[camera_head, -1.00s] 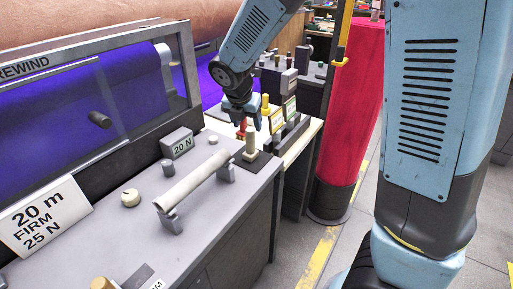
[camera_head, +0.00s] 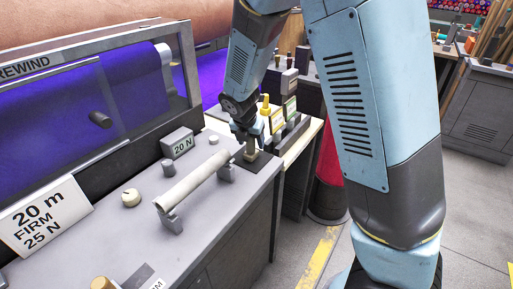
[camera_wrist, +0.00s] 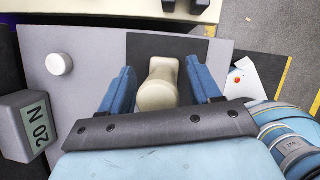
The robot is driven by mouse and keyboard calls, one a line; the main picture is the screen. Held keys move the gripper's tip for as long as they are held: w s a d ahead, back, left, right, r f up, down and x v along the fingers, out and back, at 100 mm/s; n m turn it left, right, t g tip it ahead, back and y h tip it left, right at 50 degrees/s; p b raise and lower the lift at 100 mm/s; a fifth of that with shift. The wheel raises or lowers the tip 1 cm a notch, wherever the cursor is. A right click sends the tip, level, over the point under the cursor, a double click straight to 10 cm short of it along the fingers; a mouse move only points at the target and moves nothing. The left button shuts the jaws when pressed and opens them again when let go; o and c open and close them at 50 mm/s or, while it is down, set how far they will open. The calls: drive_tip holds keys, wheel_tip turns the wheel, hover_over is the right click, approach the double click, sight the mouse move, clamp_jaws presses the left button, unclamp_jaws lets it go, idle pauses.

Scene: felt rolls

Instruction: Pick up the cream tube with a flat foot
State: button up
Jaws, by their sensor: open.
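The cream tube (camera_head: 250,151) stands upright on a dark pad at the far right end of the grey counter. In the wrist view the tube (camera_wrist: 158,88) shows from above, between my two blue fingers. My gripper (camera_wrist: 163,82) is open around it, with a visible gap to the finger on the left and a narrower one on the right. In the head view my gripper (camera_head: 250,141) is down over the tube and hides its upper part. The tube's foot is mostly hidden.
A cream bar on brackets (camera_head: 192,181), a 20 N block (camera_head: 177,143) and small knobs stand on the counter (camera_head: 215,215). A pale table with yellow and dark items (camera_head: 290,128) lies just beyond.

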drive_tip(key=shift+f, duration=0.1)
drive_tip(key=shift+c, duration=0.4)
clamp_jaws()
